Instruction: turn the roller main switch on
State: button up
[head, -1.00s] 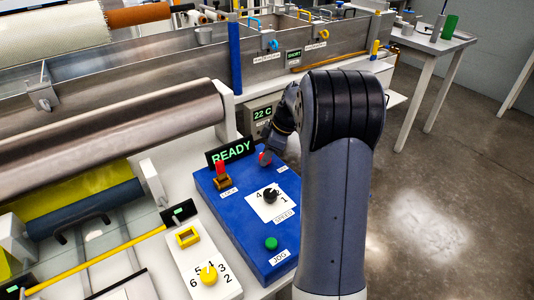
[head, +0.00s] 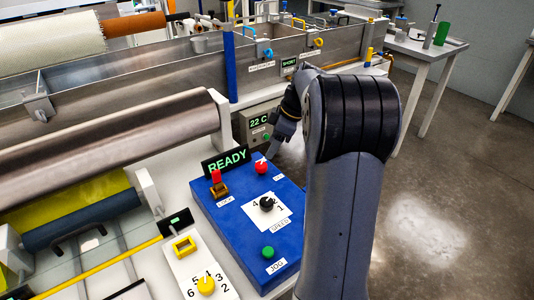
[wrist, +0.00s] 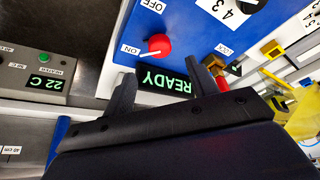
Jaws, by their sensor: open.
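The roller main switch is a red knob with a white pointer (head: 261,168) at the back corner of the blue control box (head: 236,228). In the wrist view the red knob (wrist: 160,43) shows clear, its white pointer directed at the ON label; the OFF label lies to the other side. My gripper (wrist: 164,85) is open and empty, its two dark fingers apart and clear of the knob. In the head view my gripper (head: 270,151) is just behind the knob, partly hidden by my arm. The READY display (head: 226,160) is lit green.
The blue box also carries a red-topped switch (head: 217,178), a black speed knob (head: 266,204) and a green JOG button (head: 268,252). A 22 C display box (head: 259,123) stands behind. A white panel with a yellow knob (head: 206,286) is at front left.

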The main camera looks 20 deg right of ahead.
aim_at(262, 165)
jog(key=v, duration=0.2)
jog(key=shift+s+d+r, duration=0.1)
jog(key=shift+d+r, duration=0.05)
jog(key=shift+r, duration=0.15)
jog(key=b+x, duration=0.1)
jog(key=x, duration=1)
jog(key=shift+s+r, duration=0.1)
